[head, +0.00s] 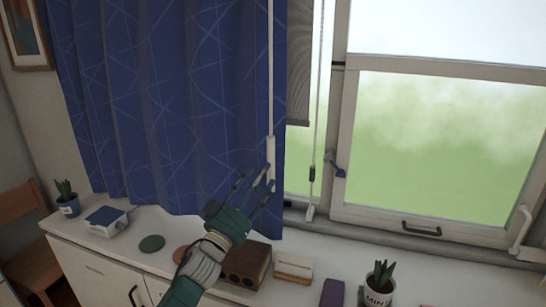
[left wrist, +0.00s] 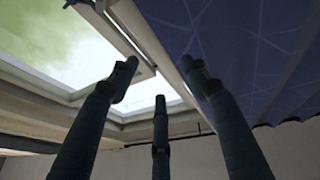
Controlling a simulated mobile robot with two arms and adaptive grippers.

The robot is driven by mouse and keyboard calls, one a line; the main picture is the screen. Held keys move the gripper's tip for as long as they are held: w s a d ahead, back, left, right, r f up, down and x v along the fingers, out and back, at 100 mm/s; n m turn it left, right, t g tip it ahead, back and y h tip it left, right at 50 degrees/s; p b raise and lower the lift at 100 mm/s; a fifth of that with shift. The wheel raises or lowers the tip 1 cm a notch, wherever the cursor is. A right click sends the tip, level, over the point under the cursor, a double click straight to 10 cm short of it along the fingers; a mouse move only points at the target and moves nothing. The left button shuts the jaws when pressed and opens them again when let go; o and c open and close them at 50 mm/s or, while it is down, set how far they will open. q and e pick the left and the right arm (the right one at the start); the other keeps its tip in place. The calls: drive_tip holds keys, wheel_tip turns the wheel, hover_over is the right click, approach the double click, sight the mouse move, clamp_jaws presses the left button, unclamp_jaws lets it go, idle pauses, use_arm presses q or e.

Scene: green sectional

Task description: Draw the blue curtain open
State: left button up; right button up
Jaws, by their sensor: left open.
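The blue curtain (head: 165,95), patterned with thin pale lines, hangs over the left part of the window in the head view. It also fills the upper right of the left wrist view (left wrist: 245,45). A white wand (head: 271,150) with a thicker lower handle hangs at the curtain's right edge. My left gripper (head: 256,183) is open, its fingers spread and pointing up at the lower end of the wand handle. Whether a finger touches the handle I cannot tell. The left wrist view shows the three fingers apart (left wrist: 160,100). My right gripper is not in view.
The window (head: 430,140) is uncovered on the right, with a grey blind (head: 299,70) and a cord beside the curtain.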

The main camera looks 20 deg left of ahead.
sight(273, 160)
use_arm(q)
drive_tip(key=p+x, duration=0.1)
drive_tip(key=x, duration=0.6)
drive_tip(key=shift+w+d+p, duration=0.15)
drive_tip(key=shift+w+p, duration=0.05)
drive_tip(key=shift+p, duration=0.2)
drive_tip(key=shift+c, duration=1)
clamp_jaws()
